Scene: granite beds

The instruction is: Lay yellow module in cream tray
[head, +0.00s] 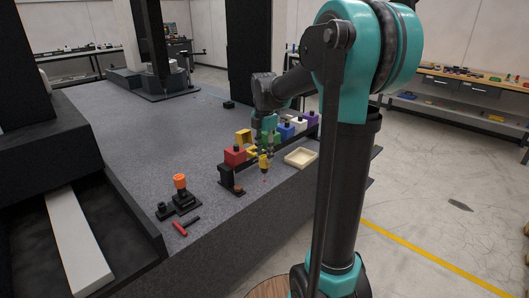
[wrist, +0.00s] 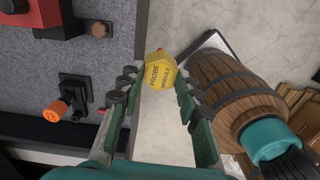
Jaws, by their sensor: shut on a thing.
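The yellow module (wrist: 160,72), marked "PROBE MODULE", is between the fingers of my gripper (wrist: 157,84) in the wrist view. My gripper is shut on it. In the head view the yellow module (head: 264,164) hangs below my gripper (head: 265,150), in front of the row of coloured modules and left of the cream tray. The cream tray (head: 300,158) is shallow and looks empty. It lies on the granite bed near its front right edge. The tray is not seen in the wrist view.
A dark rack carries red (head: 235,155), blue (head: 286,130), white (head: 299,124) and purple (head: 311,117) modules. A yellow frame-like piece (head: 244,137) is by the red one. An orange-topped black fixture (head: 180,184) and a red-handled tool (head: 180,229) lie left. The granite bed (head: 150,130) is clear behind.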

